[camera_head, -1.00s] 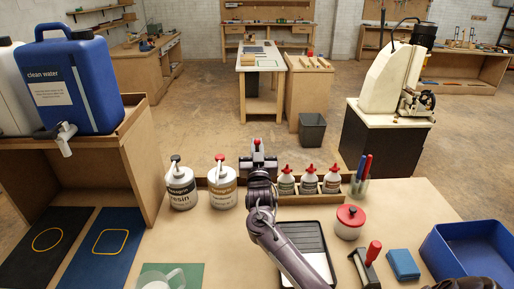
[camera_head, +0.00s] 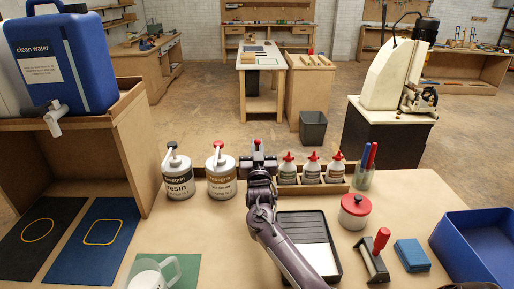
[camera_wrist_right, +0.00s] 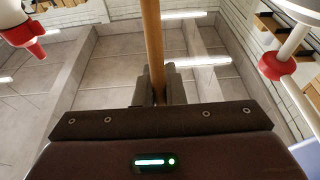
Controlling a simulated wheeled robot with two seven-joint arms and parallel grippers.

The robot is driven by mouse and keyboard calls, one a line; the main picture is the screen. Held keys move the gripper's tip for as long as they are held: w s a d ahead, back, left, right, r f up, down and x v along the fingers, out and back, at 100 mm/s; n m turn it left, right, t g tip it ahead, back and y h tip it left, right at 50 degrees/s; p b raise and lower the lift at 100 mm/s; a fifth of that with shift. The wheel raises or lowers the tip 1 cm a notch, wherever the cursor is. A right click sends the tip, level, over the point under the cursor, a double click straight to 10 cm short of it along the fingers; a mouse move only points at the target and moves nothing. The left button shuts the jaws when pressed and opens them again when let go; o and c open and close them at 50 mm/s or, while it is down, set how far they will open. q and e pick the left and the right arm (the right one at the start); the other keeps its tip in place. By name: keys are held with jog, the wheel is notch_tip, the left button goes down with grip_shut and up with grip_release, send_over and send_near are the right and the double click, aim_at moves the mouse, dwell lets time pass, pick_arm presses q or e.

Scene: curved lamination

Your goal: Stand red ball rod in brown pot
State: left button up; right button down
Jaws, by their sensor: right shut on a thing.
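My right gripper (camera_head: 258,165) is shut on the red ball rod, whose red ball (camera_head: 257,142) shows just above the fingers in the head view. In the right wrist view, its plain wooden shaft (camera_wrist_right: 152,45) stands between the two fingers (camera_wrist_right: 153,85) and runs up out of the picture. The rod's lower end is hidden. No plainly brown pot stands out; a white pot with a brown label (camera_head: 221,185) and red pump is just left of the gripper. Whether another pot is hidden behind my arm, I cannot tell. My left gripper is out of view.
A resin pot (camera_head: 179,187) stands farther left. Several red-capped bottles sit in a wooden rack (camera_head: 315,188) right of the gripper, beside a pen holder (camera_head: 363,178). A black tray (camera_head: 301,217), red-lidded tin (camera_head: 354,219) and blue bin (camera_head: 448,238) lie nearer.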

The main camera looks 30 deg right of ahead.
dwell(0.3)
jog(key=c, duration=1.4)
grip_release()
jog(key=shift+c, duration=0.2)
jog(key=shift+f, duration=0.1)
jog(key=shift+s+a+f, duration=0.2)
jog(key=shift+s, duration=0.1)
jog(key=b+v, duration=0.1)
jog(key=v, duration=0.6)
jog(key=shift+b, duration=0.4)
jog(key=shift+r, duration=0.25)
